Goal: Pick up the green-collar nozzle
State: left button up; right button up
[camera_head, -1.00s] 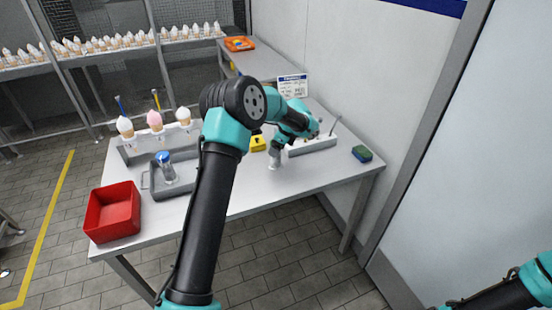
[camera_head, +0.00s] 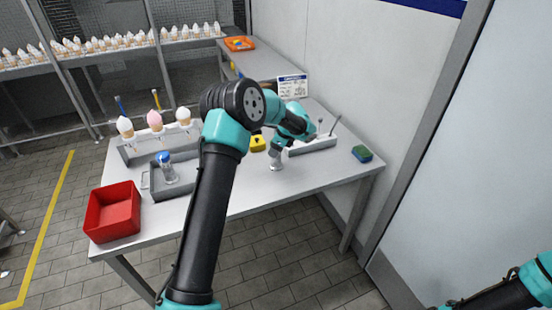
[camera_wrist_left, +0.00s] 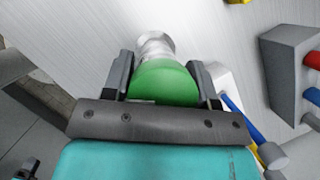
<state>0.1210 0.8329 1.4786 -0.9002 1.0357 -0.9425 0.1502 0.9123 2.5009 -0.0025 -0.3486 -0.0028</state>
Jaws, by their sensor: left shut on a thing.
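The nozzle with the green collar (camera_wrist_left: 163,84) sits between the two fingers of my left gripper (camera_wrist_left: 160,72) in the left wrist view. The fingers are shut on the collar, and the nozzle's pale metal tip (camera_wrist_left: 155,45) points away from my wrist. In the head view my left gripper (camera_head: 280,150) is low over the table's middle, with the metallic nozzle (camera_head: 277,165) below it. The collar's green is hard to make out there. My right gripper is out of the picture; only part of that arm shows at the bottom right.
A grey rack (camera_head: 312,146) stands just right of my left gripper. A yellow block (camera_head: 258,144) lies behind it, and a blue-green sponge (camera_head: 362,153) at the table's right end. A grey tray (camera_head: 182,187) holds a blue-topped item (camera_head: 166,168). A red bin (camera_head: 112,214) stands at left.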

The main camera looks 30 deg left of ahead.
pick_arm(q)
jog(key=c, duration=0.5)
jog(key=shift+r, duration=0.1)
jog(key=shift+r, duration=0.5)
notch_tip(320, 180, up, 2)
jog(key=shift+r, duration=0.25)
jog(key=s+d+r, duration=0.1)
jog(key=s+d, duration=0.7)
jog(key=s, duration=0.5)
jog(key=shift+s+d+r, duration=0.15)
jog(key=shift+s+d, duration=0.05)
jog(key=shift+s, duration=0.15)
